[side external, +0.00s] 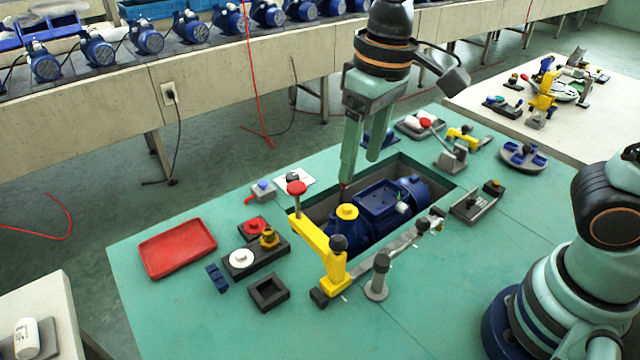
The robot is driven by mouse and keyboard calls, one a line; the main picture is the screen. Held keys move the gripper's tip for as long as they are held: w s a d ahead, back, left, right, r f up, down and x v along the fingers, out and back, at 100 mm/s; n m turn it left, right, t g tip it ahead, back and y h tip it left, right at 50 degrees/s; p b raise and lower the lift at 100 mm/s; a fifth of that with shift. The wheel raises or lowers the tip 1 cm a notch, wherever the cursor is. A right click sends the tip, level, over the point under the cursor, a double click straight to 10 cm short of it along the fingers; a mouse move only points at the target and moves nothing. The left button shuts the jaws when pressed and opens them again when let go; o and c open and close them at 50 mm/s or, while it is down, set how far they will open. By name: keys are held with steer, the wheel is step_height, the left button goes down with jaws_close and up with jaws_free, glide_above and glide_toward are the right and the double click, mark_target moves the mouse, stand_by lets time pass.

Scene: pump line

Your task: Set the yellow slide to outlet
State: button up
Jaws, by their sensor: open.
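My gripper (360,170) is open and empty. Its two green fingers point down above the back left part of the recess that holds the blue pump (378,199). A yellow arm-shaped piece (322,252) with a red knob (297,187) stands at the recess's front left, by a grey rail (392,243) with dark knobs. A smaller yellow piece (462,136) sits on a grey bar at the back right, beyond my gripper. I cannot tell for sure which yellow piece is the slide, and no outlet mark is readable.
A red tray (177,247) lies at the left of the green table (190,320). A black block with white and yellow knobs (256,256), a black square holder (269,292) and a grey post (379,277) stand near the front. A grey lever with a red knob (452,156) stands behind the recess.

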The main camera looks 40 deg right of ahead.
mark_target(338, 238)
steer(key=shift+n+g+h, duration=0.3)
steer(key=shift+g, duration=0.2)
steer(key=a+f, duration=0.1)
steer(key=f, duration=0.3)
steer(key=a+f, duration=0.2)
steer(key=f, duration=0.2)
steer(key=s+a+f, duration=0.1)
steer(key=f, duration=0.4)
steer(key=shift+a, duration=0.15)
jaws_close()
stand_by(0.7)
